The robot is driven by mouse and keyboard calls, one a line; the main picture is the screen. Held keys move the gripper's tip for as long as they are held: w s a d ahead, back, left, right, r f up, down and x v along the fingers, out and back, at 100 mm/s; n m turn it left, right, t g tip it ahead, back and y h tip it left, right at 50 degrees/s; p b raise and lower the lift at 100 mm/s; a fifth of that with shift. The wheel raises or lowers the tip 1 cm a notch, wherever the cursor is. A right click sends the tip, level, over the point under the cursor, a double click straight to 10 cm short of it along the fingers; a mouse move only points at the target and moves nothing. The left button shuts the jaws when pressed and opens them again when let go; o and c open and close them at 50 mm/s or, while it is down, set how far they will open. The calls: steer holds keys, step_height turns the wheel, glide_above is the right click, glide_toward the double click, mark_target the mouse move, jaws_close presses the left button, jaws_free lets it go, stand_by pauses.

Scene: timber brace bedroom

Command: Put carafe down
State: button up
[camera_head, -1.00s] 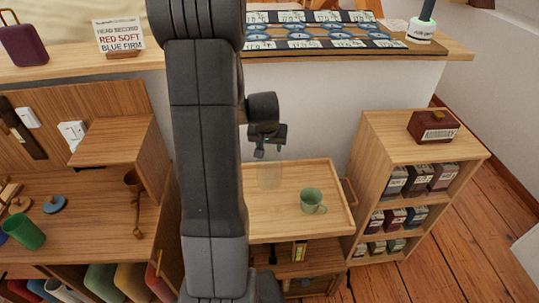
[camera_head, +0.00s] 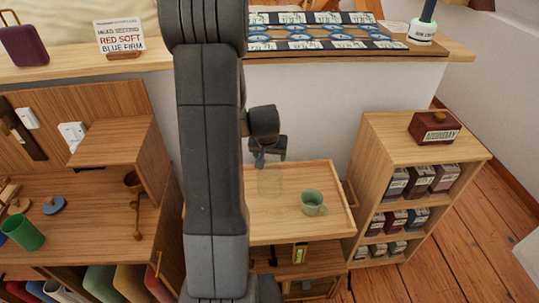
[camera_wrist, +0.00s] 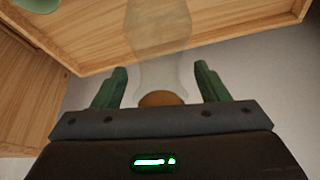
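The carafe (camera_head: 270,181) is clear glass, upright, and over the left part of the wooden tray (camera_head: 328,170) in the head view. I cannot tell whether its base touches the tray. In the wrist view the carafe (camera_wrist: 160,40) runs away from the camera, with a brown stopper-like end (camera_wrist: 161,98) close to my palm. My gripper (camera_head: 269,163) is at the carafe's top from above. The contact is hard to make out.
A green mug (camera_head: 312,203) stands on the tray, right of the carafe. A shelf unit (camera_head: 420,150) with several boxes stands right of the tray. A wooden desk (camera_head: 95,215) is at the left. A white wall (camera_head: 330,105) rises behind the tray.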

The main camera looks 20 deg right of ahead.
steer(key=shift+s+r, duration=0.1)
steer(key=shift+r, duration=0.5)
steer(key=p+v, duration=0.1)
steer(key=v, duration=1)
steer(key=shift+s, duration=0.15)
